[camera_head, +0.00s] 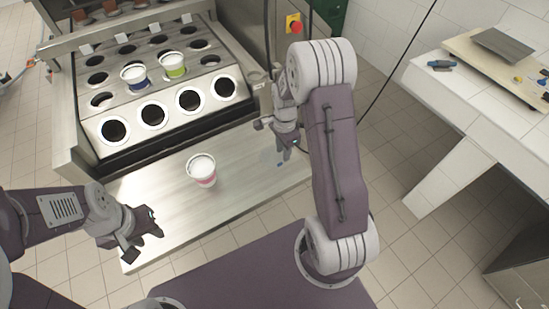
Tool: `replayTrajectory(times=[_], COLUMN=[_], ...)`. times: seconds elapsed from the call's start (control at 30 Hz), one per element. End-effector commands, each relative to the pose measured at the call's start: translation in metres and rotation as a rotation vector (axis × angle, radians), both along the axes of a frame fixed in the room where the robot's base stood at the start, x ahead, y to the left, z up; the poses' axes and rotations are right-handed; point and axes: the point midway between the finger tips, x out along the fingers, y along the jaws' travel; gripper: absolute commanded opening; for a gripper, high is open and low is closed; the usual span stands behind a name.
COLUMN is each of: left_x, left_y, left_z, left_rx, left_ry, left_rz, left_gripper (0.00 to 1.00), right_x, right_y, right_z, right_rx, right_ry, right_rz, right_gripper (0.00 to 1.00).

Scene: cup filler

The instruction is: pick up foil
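I cannot clearly make out a foil in the head view. A white cup with a pink label (202,170) stands upright on the steel shelf (240,185), and its top looks white. My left gripper (147,240) is at the shelf's front left, apart from the cup. Its fingers look spread and empty. My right gripper (284,152) points down over the shelf's right part, right of the cup. Its fingers are small and partly hidden by one another, so I cannot tell their state. No held object shows in it.
The filler machine's plate (165,100) has several round holes. A blue-banded cup (135,77) and a green-banded cup (173,66) sit in it. A red stop button (295,27) is behind my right arm. A white-tiled counter (465,95) stands at right.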

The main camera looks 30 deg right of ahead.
Motion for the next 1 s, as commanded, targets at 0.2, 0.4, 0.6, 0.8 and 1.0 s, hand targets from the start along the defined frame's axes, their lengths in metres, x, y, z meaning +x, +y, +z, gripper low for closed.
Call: replayTrajectory(times=[0.2,0.4,0.6,0.8,1.0], left_x=[0.0,0.0,0.0,0.0,0.0], left_y=[0.0,0.0,0.0,0.0,0.0], left_z=[0.001,0.0,0.0,0.0,0.0], left_rx=[0.0,0.0,0.0,0.0,0.0], left_ry=[0.0,0.0,0.0,0.0,0.0], left_rz=[0.0,0.0,0.0,0.0,0.0], left_gripper=[0.36,0.36,0.36,0.36,0.36], right_x=[-0.002,-0.002,-0.002,-0.002,-0.002], right_y=[0.002,0.003,0.002,0.002,0.002], right_z=[-0.019,-0.05,-0.053,-0.053,-0.053], right_rx=[0.002,0.001,0.0,0.0,0.0], right_ry=[0.005,0.002,-0.001,-0.001,-0.001], right_rz=[0.002,0.002,0.002,0.002,0.002], right_gripper=[0.28,0.28,0.28,0.0,0.0])
